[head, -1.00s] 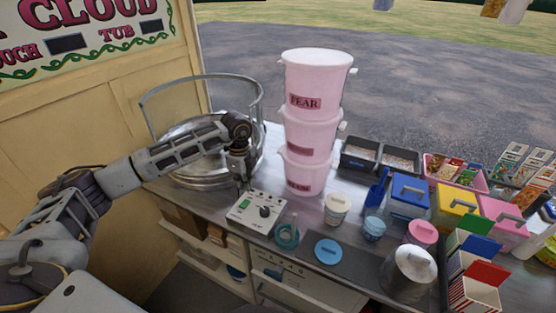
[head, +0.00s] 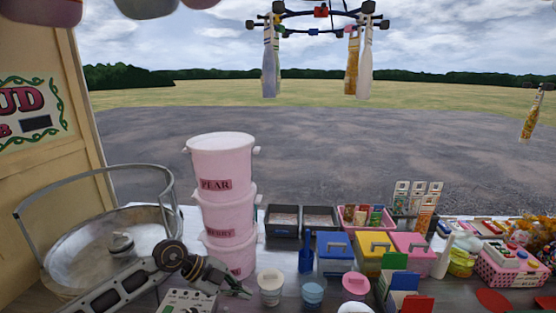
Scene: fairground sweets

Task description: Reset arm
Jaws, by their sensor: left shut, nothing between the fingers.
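My left arm comes in from the lower left, and its gripper (head: 243,292) is shut and empty. It hangs low over the counter, above and to the right of the white control box (head: 186,302) and in front of the stacked pink tubs (head: 222,157). The tubs stand upright, three high, with labels such as PEAR. A white tub (head: 270,287) stands just to the right of the gripper. My right gripper does not show in the head view.
A round metal floss pan (head: 75,255) with a raised rail stands at the left. Dark trays (head: 282,221), blue (head: 337,262), yellow (head: 368,262) and pink boxes crowd the counter's middle. A pink spotted basket (head: 518,266) is at the right. Bottle-shaped bags hang from an overhead rack (head: 320,13).

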